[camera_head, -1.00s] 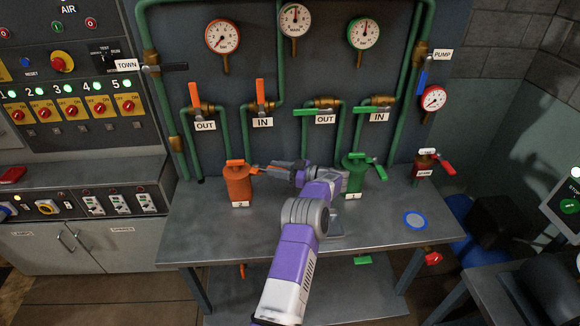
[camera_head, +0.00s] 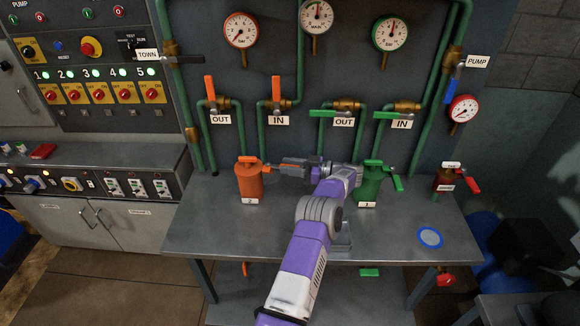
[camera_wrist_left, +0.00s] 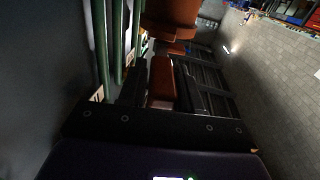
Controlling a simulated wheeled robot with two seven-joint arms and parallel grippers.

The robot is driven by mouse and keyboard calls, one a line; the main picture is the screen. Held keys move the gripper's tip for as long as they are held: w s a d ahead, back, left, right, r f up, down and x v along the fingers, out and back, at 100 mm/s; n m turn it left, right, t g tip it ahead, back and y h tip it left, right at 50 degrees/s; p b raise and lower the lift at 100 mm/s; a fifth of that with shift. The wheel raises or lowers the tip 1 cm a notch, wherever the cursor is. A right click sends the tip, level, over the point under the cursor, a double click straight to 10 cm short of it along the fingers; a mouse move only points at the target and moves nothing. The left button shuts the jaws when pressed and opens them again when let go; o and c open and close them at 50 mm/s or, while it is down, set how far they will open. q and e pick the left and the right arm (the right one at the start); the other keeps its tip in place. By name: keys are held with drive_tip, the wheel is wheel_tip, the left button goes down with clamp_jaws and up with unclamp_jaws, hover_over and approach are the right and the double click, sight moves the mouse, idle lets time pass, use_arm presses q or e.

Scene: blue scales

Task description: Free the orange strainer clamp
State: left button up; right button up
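The orange strainer (camera_head: 249,185), labelled 2, stands upright on the left part of the metal bench. Its orange lid piece (camera_head: 247,160) sits on top. An orange clamp handle (camera_head: 270,170) sticks out to its right. My left gripper (camera_head: 281,170) reaches this handle from the right, lying level above the bench. In the left wrist view, the orange handle (camera_wrist_left: 161,80) fills the narrow gap between the dark fingers, which look shut on it; that picture is dark. The orange strainer body (camera_wrist_left: 172,14) shows at its top. My right gripper is in neither view.
A green strainer (camera_head: 369,187), labelled 1, stands behind my left forearm and is partly hidden. Valves and pipes line the wall above. A dark red pot (camera_head: 443,184) with a red handle and a blue-rimmed disc (camera_head: 431,237) are at the right. The bench (camera_head: 205,228) front left is clear.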

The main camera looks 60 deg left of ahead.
use_arm(q)
drive_tip(key=shift+o, duration=1.3)
drive_tip(key=shift+a, duration=0.1)
drive_tip(key=shift+r, duration=0.15)
wheel_tip(320, 180, up, 10)
drive_tip(key=shift+f+p, duration=0.1)
drive_tip(key=shift+p, duration=0.95)
